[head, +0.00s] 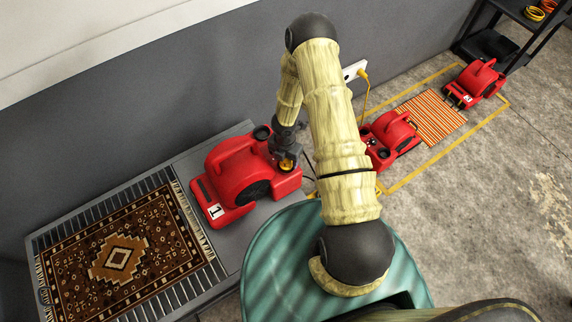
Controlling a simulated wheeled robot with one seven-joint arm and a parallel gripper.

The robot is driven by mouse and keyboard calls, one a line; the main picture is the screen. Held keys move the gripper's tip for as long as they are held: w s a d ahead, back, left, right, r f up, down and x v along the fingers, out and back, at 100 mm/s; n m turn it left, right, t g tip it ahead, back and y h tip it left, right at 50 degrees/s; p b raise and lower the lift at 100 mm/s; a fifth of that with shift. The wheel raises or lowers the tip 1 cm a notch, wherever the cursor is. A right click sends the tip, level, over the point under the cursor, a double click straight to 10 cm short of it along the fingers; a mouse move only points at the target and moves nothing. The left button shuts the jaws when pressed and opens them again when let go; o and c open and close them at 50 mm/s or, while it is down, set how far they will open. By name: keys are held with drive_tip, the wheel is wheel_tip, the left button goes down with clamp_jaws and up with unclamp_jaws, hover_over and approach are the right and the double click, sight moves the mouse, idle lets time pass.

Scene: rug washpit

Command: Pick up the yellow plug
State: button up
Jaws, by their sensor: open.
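A yellow plug (362,74) sits at the white wall socket (350,71), with a yellow cord hanging from it toward the middle red blower (393,138). A small yellow-orange piece (287,164) also shows on the red blower marked 1 (240,177), right at my gripper's tip; I cannot tell whether it is a plug. My gripper (286,156) is open and points down over the right part of this blower. The fingers are small and dark here, and I cannot tell whether they touch anything. My arm hides part of the space between the two blowers.
A grey slatted platform (226,249) bears a patterned rug (120,255) and blower 1. On the floor, yellow tape frames a striped orange mat (432,116) and another red blower (475,83). A dark shelf (505,35) stands at upper right. The right floor is clear.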

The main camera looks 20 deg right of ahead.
drive_tip(key=shift+f, duration=0.1)
idle(0.5)
drive_tip(key=c, duration=1.1)
